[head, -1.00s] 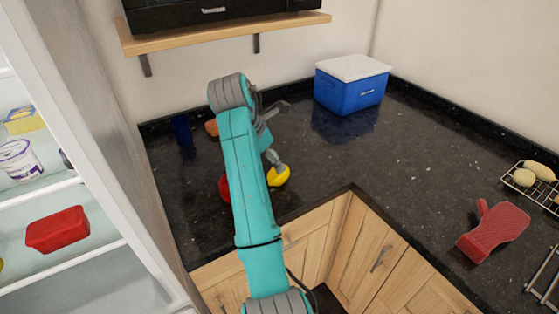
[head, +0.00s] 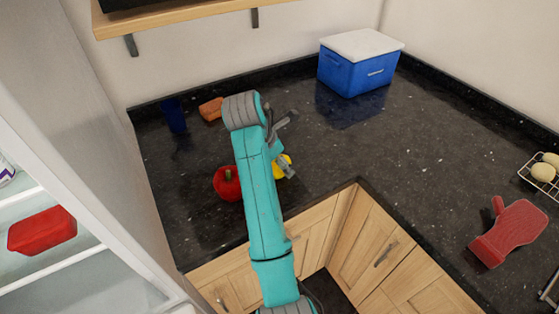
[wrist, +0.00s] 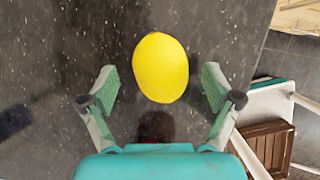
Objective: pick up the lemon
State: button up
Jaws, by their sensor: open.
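The yellow lemon (wrist: 160,68) lies on the dark granite counter. In the wrist view it is centred between and slightly beyond the fingertips of my gripper (wrist: 160,88), with a gap on each side. My gripper is open and empty above the counter. In the head view the lemon (head: 281,168) is partly hidden behind my teal arm, and my gripper (head: 287,170) shows only in part beside it.
A red apple (head: 227,183) sits just left of my arm. A blue cup (head: 174,116) and an orange-brown block (head: 211,109) stand further back. A blue cooler (head: 354,70) is at the back, a red mitt (head: 508,232) at right. The counter between is clear.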

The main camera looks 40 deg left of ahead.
jog(key=shift+x, duration=0.85)
jog(key=shift+c, duration=0.2)
jog(key=shift+r, duration=0.1)
jog(key=c, duration=1.3)
jog(key=shift+o, duration=0.2)
jog(key=shift+r, duration=0.1)
